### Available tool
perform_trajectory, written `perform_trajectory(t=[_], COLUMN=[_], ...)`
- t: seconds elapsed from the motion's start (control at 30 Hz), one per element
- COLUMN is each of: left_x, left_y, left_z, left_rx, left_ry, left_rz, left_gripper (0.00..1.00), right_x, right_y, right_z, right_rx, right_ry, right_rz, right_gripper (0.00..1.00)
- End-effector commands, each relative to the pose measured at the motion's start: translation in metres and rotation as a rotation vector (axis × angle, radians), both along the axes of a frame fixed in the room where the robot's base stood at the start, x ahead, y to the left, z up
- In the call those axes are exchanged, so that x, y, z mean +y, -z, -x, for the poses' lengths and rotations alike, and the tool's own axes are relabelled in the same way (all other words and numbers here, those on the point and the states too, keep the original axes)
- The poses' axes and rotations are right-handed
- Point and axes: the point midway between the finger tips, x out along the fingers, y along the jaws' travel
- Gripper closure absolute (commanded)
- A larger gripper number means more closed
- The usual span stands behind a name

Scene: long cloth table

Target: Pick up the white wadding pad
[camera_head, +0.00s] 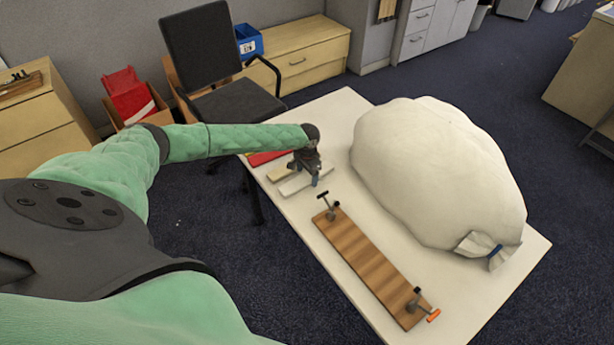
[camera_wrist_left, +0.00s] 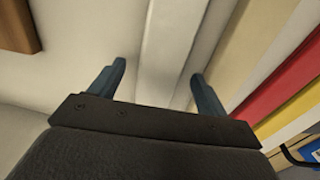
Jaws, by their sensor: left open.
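The white wadding pad (camera_head: 298,184) is a pale, flat strip on the near left edge of the table. In the left wrist view the pad (camera_wrist_left: 174,45) runs lengthwise between my fingers. My left gripper (camera_head: 316,178) is over the pad, partly hiding it in the head view. In the left wrist view my left gripper (camera_wrist_left: 158,74) is open, with one finger on each side of the pad. I cannot tell how far the fingertips are above the table. My right gripper is not in view.
A beige strip (camera_wrist_left: 232,50) and a red one (camera_wrist_left: 285,75) lie beside the pad on the right. A wooden board with clamps (camera_head: 370,265) lies nearer on the table (camera_head: 345,115). A big white sack (camera_head: 435,165) fills the table's right side. A black chair (camera_head: 235,105) stands behind.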

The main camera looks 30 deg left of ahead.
Motion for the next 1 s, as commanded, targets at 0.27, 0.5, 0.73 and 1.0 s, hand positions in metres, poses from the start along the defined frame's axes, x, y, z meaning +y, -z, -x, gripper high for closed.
perform_trajectory(t=[0.27,0.5,0.73,1.0], left_x=[0.0006,0.0006,0.0006,0.0006], left_y=[0.0078,0.0075,0.0074,-0.0019], left_z=[0.0002,0.0001,0.0001,-0.0006], left_rx=[-0.001,0.000,0.000,-0.002], left_ry=[0.000,-0.001,-0.001,-0.001], left_rz=[-0.001,0.000,0.000,0.001], left_gripper=[0.24,0.53,0.72,0.72], right_x=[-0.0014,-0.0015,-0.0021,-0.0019], right_y=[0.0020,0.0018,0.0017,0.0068], right_z=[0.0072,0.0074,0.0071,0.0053], right_rx=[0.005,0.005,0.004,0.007], right_ry=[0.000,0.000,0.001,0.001], right_rz=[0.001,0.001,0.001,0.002], right_gripper=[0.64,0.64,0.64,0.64])
